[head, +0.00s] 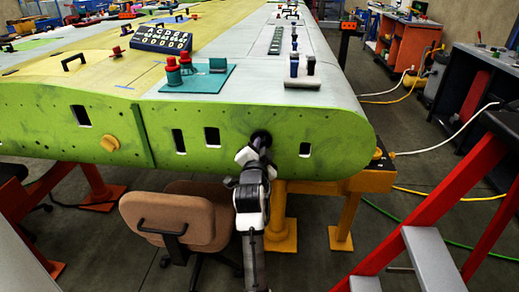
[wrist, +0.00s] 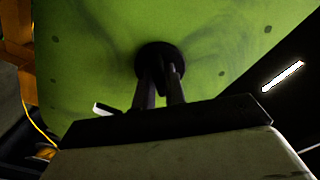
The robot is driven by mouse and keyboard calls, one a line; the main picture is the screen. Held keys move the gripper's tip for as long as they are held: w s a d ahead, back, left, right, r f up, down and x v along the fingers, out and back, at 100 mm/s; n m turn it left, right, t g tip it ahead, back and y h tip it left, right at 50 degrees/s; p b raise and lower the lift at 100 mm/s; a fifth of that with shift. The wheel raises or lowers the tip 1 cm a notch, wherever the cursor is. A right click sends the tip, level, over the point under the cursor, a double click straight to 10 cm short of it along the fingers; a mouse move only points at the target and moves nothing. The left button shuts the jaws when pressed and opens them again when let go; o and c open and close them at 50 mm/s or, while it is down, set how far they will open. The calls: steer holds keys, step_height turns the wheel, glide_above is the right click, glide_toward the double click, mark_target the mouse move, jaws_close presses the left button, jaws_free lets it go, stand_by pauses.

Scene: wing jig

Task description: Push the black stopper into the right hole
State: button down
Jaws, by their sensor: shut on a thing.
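The black stopper (head: 261,136) is a dark round piece against the green end face of the wing (head: 340,130), right of the middle. It also shows in the wrist view (wrist: 160,53) as a black disc flat against or very near the green face. My gripper (head: 259,146) points at the face, and its two fingers (wrist: 160,85) are closed on the stopper's near side. The stopper covers whatever is behind it, so I cannot tell how deep it sits.
A yellow knob (head: 109,143) sits in the face farther left. A brown chair (head: 175,215) stands below the wing, left of my arm. A yellow support (head: 340,187) is under the wing. A red ladder (head: 430,215) stands at the right. Tools lie on top.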

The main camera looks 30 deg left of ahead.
steer(key=shift+w+a, duration=0.1)
steer(key=shift+w, duration=0.15)
steer(key=c, duration=1.4)
jaws_free()
steer(key=shift+o, duration=0.2)
steer(key=b+v, duration=0.3)
steer(key=v, duration=1.1)
steer(key=shift+w, duration=0.1)
